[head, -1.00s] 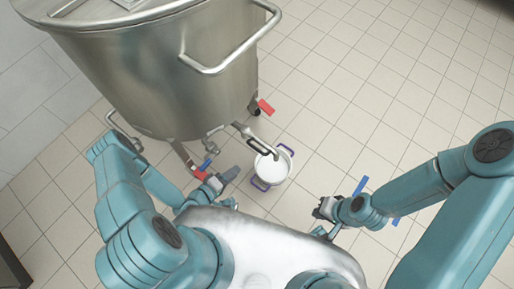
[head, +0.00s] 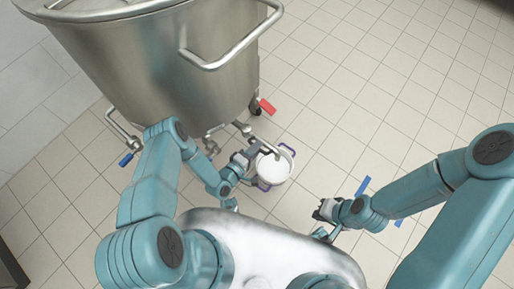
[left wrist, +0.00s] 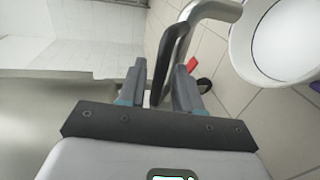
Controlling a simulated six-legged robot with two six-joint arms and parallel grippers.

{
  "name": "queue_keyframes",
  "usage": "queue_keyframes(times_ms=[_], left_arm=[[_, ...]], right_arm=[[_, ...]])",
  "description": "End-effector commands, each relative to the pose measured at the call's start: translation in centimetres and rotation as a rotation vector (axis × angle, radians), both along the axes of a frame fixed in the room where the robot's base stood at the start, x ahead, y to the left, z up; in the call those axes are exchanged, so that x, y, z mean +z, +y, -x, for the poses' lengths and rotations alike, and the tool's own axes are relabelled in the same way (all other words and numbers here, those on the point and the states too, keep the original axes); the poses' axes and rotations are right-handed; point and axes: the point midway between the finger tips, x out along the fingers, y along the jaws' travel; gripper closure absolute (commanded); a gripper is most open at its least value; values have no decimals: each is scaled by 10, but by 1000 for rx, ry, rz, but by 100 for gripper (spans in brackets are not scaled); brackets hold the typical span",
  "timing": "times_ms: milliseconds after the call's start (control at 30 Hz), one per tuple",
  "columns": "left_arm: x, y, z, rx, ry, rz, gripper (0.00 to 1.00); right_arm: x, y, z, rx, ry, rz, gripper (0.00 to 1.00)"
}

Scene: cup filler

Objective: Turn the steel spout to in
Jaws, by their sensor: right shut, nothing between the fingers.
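The steel spout (head: 270,147) sticks out low from the big steel tank, its bent end over a white pot (head: 272,170) with purple handles. In the left wrist view the spout's steel pipe (left wrist: 217,9) curves at the top, with a dark grip bar (left wrist: 170,52) running down from it. My left gripper (head: 253,155) is at the spout; in the wrist view its fingers (left wrist: 161,82) are apart, one on each side of the bar. Contact cannot be told. My right gripper (head: 322,211) is shut and empty, well to the right of the pot.
The steel tank (head: 150,75) fills the upper left, with a bar handle (head: 235,50). Blue marks (head: 363,186) show near my right arm. The tiled floor at right is clear.

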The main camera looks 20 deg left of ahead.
Motion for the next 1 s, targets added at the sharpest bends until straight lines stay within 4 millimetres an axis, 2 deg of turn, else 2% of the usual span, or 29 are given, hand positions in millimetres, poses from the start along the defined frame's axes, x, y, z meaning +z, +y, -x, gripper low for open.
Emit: queue_keyframes(times_ms=[133,400,467,500,533,1000], left_arm=[[-2,-3,-9,0,-1,0,66],[-2,-4,-10,0,0,1,66],[-2,-4,-10,0,0,0,86],[-2,-4,-10,0,0,0,99],[-2,-4,-10,0,0,0,100],[-2,-1,-13,13,-1,0,100]], right_arm=[[-2,0,0,0,0,0,100],[-2,0,0,0,0,0,100],[-2,0,0,0,0,0,100],[-2,0,0,0,0,0,100],[-2,0,0,0,0,0,100],[-5,0,0,0,0,0,100]])
